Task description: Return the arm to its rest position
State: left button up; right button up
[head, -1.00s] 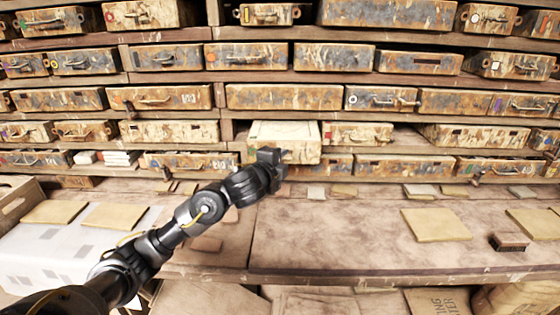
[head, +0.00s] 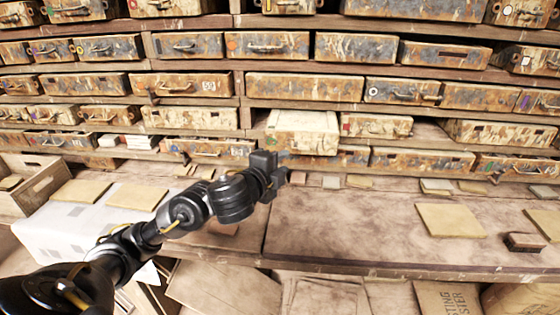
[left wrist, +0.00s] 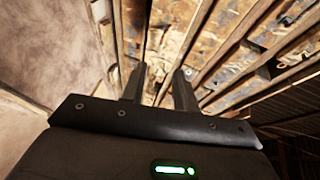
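My left arm reaches in from the lower left in the head view. My left gripper (head: 279,176) is above the bench, in front of the lower drawers. It appears below and slightly left of a pale drawer (head: 302,140) that juts out from the rack, and looks apart from it. In the left wrist view, the two fingers of my left gripper (left wrist: 159,86) stand apart with nothing between them. My right gripper is in neither view.
A rack of rusty drawers (head: 305,89) spans the back. The bench (head: 345,235) carries flat tan tiles (head: 450,220), a small dark block (head: 525,242) and a wooden crate (head: 42,185) at left. The middle bench surface is mostly clear.

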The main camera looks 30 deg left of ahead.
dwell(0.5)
pick_arm(q)
jog(key=s+d+f+n+g, duration=0.2)
jog(key=s+f+n+g, duration=0.3)
jog(key=f, duration=0.6)
jog(key=s+d+f+n+g, duration=0.1)
jog(key=s+f+n, duration=0.2)
jog(key=s+f, duration=0.55)
jog(key=s+d+f+n+g, duration=0.2)
jog(key=s+f+n+g, duration=0.45)
jog(key=s+f, duration=0.9)
jog(key=s+f+g+b, duration=0.1)
jog(key=s+f, duration=0.1)
jog(key=f, duration=1.1)
jog(key=s+f, duration=0.2)
jog(key=f, duration=1)
jog(key=s+a+f+g+b, duration=0.1)
jog(key=s+a+f, duration=0.2)
jog(key=s+f, duration=1.3)
jog(key=shift+s+a+f, duration=0.15)
jog(key=shift+a+f, duration=0.05)
jog(key=shift+f, duration=0.45)
